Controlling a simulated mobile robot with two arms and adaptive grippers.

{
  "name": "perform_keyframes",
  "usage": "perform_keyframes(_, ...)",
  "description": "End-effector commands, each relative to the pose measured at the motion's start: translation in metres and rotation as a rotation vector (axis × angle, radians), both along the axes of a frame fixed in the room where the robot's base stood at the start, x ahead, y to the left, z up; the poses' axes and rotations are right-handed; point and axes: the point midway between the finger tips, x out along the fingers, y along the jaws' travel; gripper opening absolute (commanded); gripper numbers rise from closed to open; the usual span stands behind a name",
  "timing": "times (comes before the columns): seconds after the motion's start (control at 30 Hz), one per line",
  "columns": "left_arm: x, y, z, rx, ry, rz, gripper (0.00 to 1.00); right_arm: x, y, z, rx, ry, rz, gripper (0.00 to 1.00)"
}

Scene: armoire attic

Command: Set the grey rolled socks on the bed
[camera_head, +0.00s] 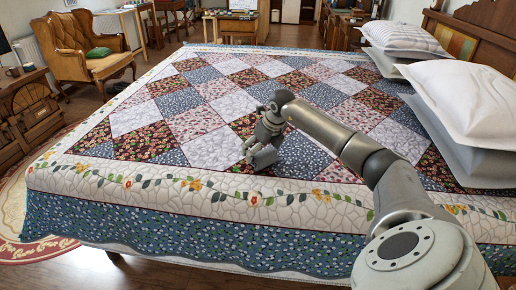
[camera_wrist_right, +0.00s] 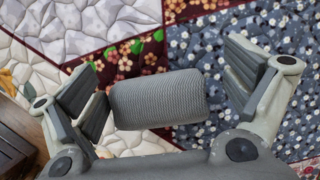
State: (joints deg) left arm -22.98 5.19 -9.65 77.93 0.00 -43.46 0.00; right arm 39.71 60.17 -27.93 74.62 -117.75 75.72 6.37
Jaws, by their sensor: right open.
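The grey rolled socks (camera_wrist_right: 158,98) lie between the two open fingers of my right gripper (camera_wrist_right: 168,92) in the right wrist view. The roll is a ribbed grey cylinder over the patchwork quilt. Its left end is close to the left finger; a gap shows between its right end and the right finger. In the head view my right gripper (camera_head: 258,150) is low over the bed (camera_head: 215,150), near its front middle. The socks (camera_head: 264,158) show there as a small grey shape by the fingers. My left gripper is not in view.
Pillows (camera_head: 470,100) lie along the right side of the bed by a wooden headboard. A tan armchair (camera_head: 85,55) with a green cushion stands at the back left. The quilt's left and middle parts are clear.

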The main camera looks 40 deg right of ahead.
Motion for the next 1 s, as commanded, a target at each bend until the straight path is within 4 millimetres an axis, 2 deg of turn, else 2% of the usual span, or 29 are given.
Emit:
perform_keyframes(0.07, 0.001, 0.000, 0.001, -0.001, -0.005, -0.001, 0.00, 0.000, 0.000, 0.004, 0.000, -0.001, 0.000, 0.97)
perform_keyframes(0.17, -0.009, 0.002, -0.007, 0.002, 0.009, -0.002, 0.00, -0.004, -0.001, 0.018, -0.004, -0.004, 0.000, 0.97)
perform_keyframes(0.4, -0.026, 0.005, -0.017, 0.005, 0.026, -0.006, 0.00, -0.025, 0.002, 0.067, -0.005, -0.003, 0.000, 0.97)
perform_keyframes(0.6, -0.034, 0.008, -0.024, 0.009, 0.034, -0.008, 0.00, -0.038, 0.004, 0.100, -0.001, -0.003, 0.000, 0.97)
perform_keyframes(0.8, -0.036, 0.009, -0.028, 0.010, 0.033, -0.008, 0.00, -0.045, 0.005, 0.114, 0.000, 0.000, 0.001, 0.97)
perform_keyframes(1.0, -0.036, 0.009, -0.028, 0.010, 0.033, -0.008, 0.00, -0.045, 0.005, 0.115, 0.000, 0.000, 0.000, 0.97)
